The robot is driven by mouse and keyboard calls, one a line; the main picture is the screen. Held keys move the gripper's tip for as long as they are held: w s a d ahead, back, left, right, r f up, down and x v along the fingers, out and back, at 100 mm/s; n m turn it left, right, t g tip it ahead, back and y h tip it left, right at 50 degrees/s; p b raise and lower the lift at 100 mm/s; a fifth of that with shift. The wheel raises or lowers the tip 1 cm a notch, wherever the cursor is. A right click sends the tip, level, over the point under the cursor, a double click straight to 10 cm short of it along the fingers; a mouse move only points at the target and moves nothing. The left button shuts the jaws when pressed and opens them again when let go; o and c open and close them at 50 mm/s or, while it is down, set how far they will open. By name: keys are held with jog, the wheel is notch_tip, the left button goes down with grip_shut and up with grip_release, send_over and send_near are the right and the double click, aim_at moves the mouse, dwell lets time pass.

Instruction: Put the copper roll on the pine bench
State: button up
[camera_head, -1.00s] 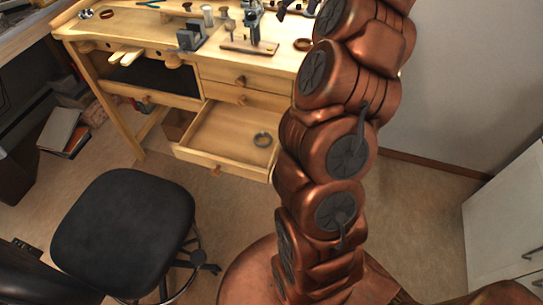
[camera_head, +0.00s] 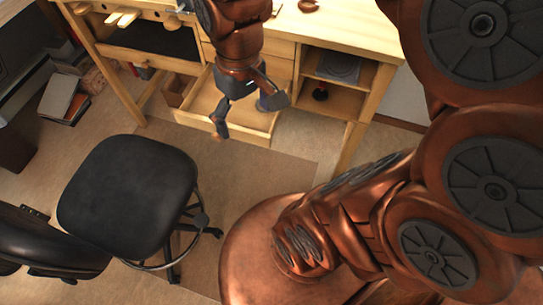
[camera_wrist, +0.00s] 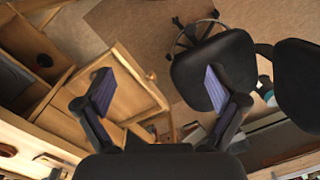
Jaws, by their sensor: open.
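The pine bench (camera_head: 350,34) runs along the top of the head view, and its edge shows at lower left in the wrist view (camera_wrist: 48,128). A small copper-brown thing (camera_head: 309,5) lies on its top; I cannot tell if it is the copper roll. A dark reddish thing (camera_head: 320,93) sits in the bench's open shelf, its kind unclear. My gripper (camera_head: 248,112) is open and empty, pointing down over the pulled-out drawer (camera_head: 190,120). In the wrist view, the drawer lies beyond my open fingers (camera_wrist: 160,88).
A black stool (camera_head: 128,195) stands on the floor in front of the bench at left, with another dark seat (camera_head: 50,240) beside it. Books (camera_head: 63,100) lie on the floor at far left. The floor between stool and shelf is clear.

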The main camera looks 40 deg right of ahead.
jog(key=s+f+m+g, duration=0.1)
jog(key=s+f, duration=0.3)
jog(key=s, duration=0.5)
jog(key=shift+a+h, duration=0.25)
jog(key=shift+h, duration=0.05)
jog(key=shift+r, duration=0.1)
dwell(0.4)
